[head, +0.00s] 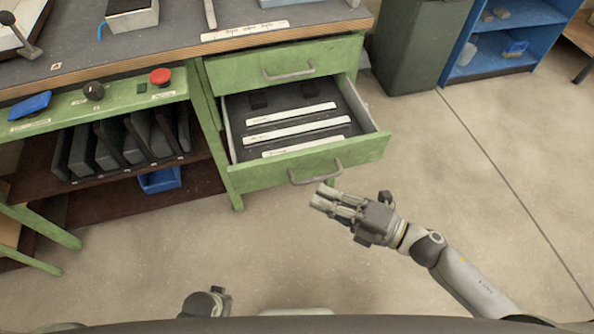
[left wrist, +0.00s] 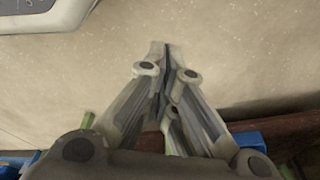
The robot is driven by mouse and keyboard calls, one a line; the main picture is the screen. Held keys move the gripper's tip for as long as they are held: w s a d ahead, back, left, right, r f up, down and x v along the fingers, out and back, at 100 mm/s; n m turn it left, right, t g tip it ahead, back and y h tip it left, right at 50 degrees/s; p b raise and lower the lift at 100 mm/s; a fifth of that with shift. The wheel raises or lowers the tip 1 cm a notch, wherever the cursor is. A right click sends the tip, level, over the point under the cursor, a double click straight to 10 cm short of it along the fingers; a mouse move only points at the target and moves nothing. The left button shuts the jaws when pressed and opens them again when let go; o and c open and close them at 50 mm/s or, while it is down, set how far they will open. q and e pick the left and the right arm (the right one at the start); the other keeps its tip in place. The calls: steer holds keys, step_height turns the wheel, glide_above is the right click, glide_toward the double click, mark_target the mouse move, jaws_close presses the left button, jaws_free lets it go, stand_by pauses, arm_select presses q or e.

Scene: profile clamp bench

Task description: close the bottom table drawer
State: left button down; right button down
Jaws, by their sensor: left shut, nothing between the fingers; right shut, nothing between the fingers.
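The bottom table drawer (head: 350,158) is green-fronted and stands pulled out below the closed top drawer (head: 283,64) of the green bench. It has a grey bar handle (head: 316,175) and holds strips with white labels on a dark lining. My right gripper (head: 318,198) is shut and empty. In the head view it appears just below the handle; I cannot tell if it touches. My left gripper (left wrist: 166,50) is shut and empty above the bare floor in the left wrist view. In the head view only part of the left arm shows at the bottom edge.
Left of the drawer, a shelf holds several dark upright plates (head: 98,150) and a blue bin (head: 160,180). A red button (head: 160,76) sits above. A green cabinet (head: 415,45) and a blue shelf (head: 500,40) stand back right. The floor in front is clear.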

mark_target(276, 162)
steer(key=w+a, duration=0.5)
steer(key=w, duration=0.1)
steer(key=shift+w+a, duration=0.35)
steer(key=shift+a, duration=0.05)
arm_select(q)
steer(key=shift+s+f, duration=0.2)
steer(key=shift+f, duration=0.15)
arm_select(e)
steer(key=shift+w, duration=0.1)
